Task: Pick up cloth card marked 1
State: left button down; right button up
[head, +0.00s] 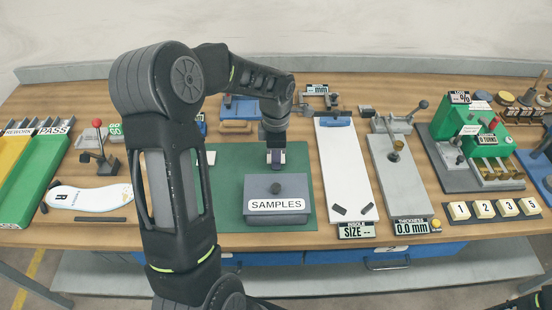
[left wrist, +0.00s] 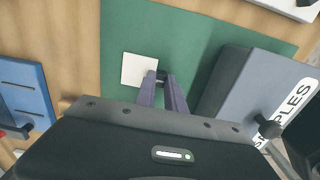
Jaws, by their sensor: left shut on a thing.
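My left gripper (head: 277,163) points down at the green mat, just behind the grey box labelled SAMPLES (head: 262,190). In the left wrist view its purple fingers (left wrist: 163,82) are close together around a small dark tab at the edge of a white square card (left wrist: 138,68). The card looks flat over the mat; I cannot tell whether it is raised. No number can be read on it.
The green mat (head: 235,180) lies around the box. A white board (head: 345,165) and a grey plate (head: 396,180) stand to the right, then a green machine (head: 455,140). Several numbered blocks (head: 484,209) sit at the front right. A white insole (head: 90,198) lies at left.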

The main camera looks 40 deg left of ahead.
pick_arm(q)
jog(key=shift+r, duration=0.1)
dwell(0.4)
notch_tip(320, 180, up, 10)
jog(key=b, duration=0.1)
jog(key=shift+b, duration=0.35)
dwell(0.4)
